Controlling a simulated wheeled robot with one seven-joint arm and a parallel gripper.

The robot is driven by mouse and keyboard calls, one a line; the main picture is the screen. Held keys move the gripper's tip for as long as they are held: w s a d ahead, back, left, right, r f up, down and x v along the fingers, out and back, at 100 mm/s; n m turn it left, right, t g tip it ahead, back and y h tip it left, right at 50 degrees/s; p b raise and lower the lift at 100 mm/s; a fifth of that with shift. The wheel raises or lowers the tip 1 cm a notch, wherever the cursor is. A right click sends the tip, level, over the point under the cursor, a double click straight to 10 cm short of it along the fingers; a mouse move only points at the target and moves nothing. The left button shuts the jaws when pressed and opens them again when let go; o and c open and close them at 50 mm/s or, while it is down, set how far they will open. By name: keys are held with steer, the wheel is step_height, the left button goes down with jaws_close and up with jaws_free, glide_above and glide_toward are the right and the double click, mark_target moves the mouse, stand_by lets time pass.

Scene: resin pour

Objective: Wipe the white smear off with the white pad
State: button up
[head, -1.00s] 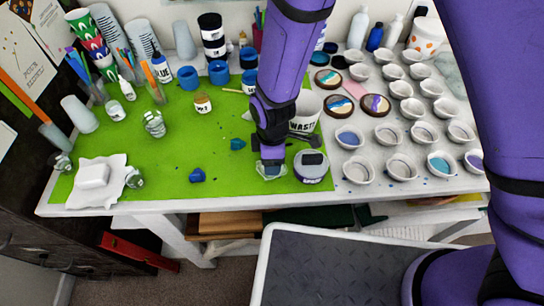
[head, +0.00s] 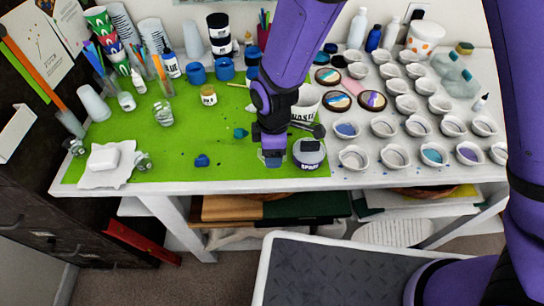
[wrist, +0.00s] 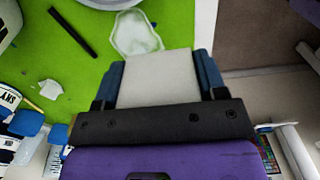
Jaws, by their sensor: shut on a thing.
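The white smear (wrist: 137,36) is a pale, irregular patch on the green mat, just beyond the pad's far edge. A gap in the picture is too small to tell whether the pad touches the mat. In the head view my gripper hides the smear and most of the pad.
The jar (head: 309,153) stands close right of my gripper, with the white waste cup (head: 306,103) behind. Blue lumps (head: 202,160) lie to the left. Several small cups (head: 354,158) fill the right side.

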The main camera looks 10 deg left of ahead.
steer(key=shift+r, duration=1.8)
